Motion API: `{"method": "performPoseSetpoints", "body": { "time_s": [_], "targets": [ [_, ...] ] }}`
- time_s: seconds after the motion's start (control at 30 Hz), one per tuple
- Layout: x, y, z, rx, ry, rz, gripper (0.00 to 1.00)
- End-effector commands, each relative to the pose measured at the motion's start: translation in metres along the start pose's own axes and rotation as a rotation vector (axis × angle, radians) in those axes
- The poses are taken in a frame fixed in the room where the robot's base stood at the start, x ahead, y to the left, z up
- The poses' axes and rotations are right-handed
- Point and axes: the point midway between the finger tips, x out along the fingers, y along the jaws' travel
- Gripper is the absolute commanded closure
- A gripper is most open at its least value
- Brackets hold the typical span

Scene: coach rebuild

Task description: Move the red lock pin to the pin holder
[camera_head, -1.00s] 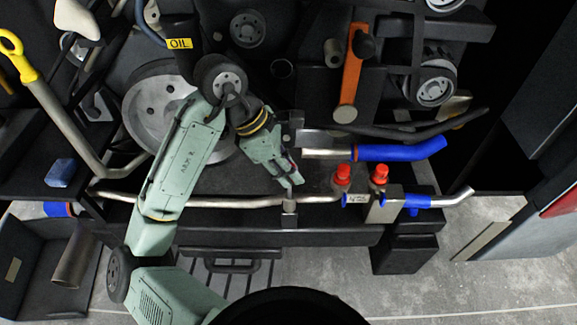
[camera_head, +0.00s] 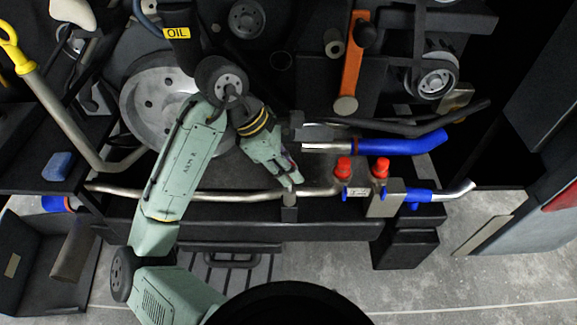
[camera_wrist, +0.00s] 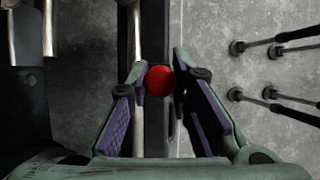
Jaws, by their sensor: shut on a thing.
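The red lock pin shows in the wrist view as a round red head (camera_wrist: 160,80) between the fingertips of my gripper (camera_wrist: 160,75). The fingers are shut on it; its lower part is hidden. In the head view my gripper (camera_head: 292,183) points down and right over the front metal pipe, close above a small grey bracket (camera_head: 289,207). The pin is not clear there. I cannot tell for certain which part is the pin holder.
Two red caps (camera_head: 343,168) (camera_head: 380,168) stand right of my gripper near a grey block (camera_head: 384,200) with blue ends. A blue hose (camera_head: 400,145) lies behind them. A long metal pipe (camera_head: 235,196) runs along the front. Grey floor (camera_head: 330,275) lies clear in front.

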Motion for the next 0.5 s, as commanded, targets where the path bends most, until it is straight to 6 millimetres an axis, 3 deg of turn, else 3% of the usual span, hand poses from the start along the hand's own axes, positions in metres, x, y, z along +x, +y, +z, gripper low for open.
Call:
{"method": "performPoseSetpoints", "body": {
  "time_s": [0.5],
  "targets": [
    [0.012, 0.000, -0.006, 0.000, 0.000, 0.000, 1.00]
  ]
}}
